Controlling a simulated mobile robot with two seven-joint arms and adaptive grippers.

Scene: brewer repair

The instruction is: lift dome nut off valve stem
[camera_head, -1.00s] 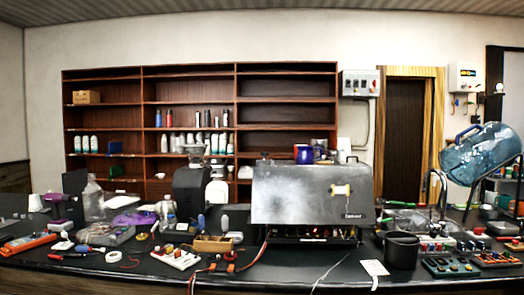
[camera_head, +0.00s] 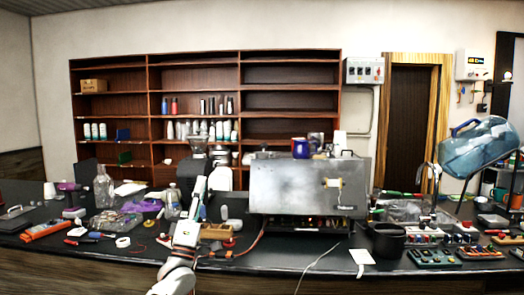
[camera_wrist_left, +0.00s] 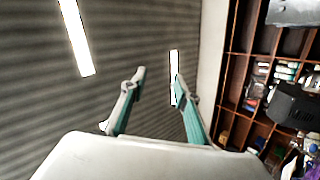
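The brewer (camera_head: 310,187) is a grey metal box on the black counter, with a lit, cluttered opening along its lower front. I cannot make out a dome nut or a valve stem in either view. My left gripper (camera_head: 199,186) is raised left of the brewer, apart from it, with its arm coming up from the bottom edge. In the left wrist view, my left gripper (camera_wrist_left: 158,76) points up past the ceiling, its two teal-sided fingers spread with nothing between them. My right gripper is in neither view.
A wooden organiser box (camera_head: 216,231) stands behind my left arm. A black pot (camera_head: 388,240) and switch boards (camera_head: 433,258) are to the right. Bottles, tools and a white tape roll (camera_head: 123,242) clutter the left.

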